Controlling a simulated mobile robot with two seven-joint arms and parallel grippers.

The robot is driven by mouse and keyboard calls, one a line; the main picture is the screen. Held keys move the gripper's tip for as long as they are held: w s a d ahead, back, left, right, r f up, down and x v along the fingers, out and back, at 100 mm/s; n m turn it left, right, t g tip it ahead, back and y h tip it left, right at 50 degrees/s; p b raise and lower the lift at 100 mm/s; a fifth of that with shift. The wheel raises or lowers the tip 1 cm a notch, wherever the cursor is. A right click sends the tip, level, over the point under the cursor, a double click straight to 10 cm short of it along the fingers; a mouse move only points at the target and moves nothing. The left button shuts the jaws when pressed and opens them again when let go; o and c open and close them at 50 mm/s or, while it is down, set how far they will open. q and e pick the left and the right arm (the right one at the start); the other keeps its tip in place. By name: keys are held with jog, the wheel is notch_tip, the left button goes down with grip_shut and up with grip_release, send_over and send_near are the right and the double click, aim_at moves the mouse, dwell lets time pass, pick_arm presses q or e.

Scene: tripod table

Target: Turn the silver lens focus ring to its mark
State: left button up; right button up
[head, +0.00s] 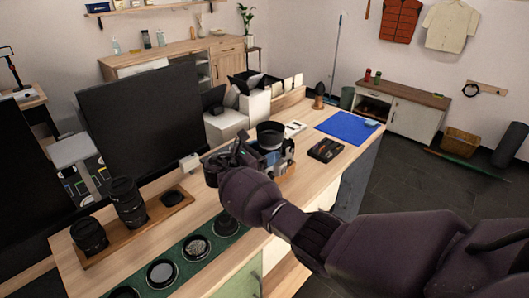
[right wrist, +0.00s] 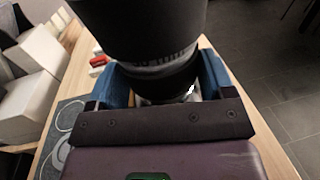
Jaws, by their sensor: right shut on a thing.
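A black lens (head: 270,133) stands upright among the fingers of my right gripper (head: 270,160) on the wooden bench. In the right wrist view the lens (right wrist: 145,25) fills the upper middle, with a grey band of small markings low on its barrel. My right gripper (right wrist: 165,85) has its blue fingers on either side of the lens's lower part, shut on it. A bright silver patch (right wrist: 188,95) shows low between the fingers; the rest of the ring and its mark are hidden. My left gripper is not in view.
Two lenses (head: 128,200) (head: 88,235) stand on a wooden tray at left, beside a green mat with several round filters. A dark monitor (head: 143,120) stands behind. A blue mat (head: 346,126) lies clear at right.

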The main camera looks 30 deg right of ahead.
jog(key=o, duration=0.8)
jog(key=shift+o, duration=0.5)
jog(key=shift+a, duration=0.5)
jog(key=a, duration=0.2)
jog(key=s+a, duration=0.1)
jog(key=a, duration=0.5)
jog(key=shift+s+a, duration=0.1)
jog(key=shift+s, duration=0.15)
jog(key=shift+s+a, duration=0.15)
jog(key=shift+a, duration=0.6)
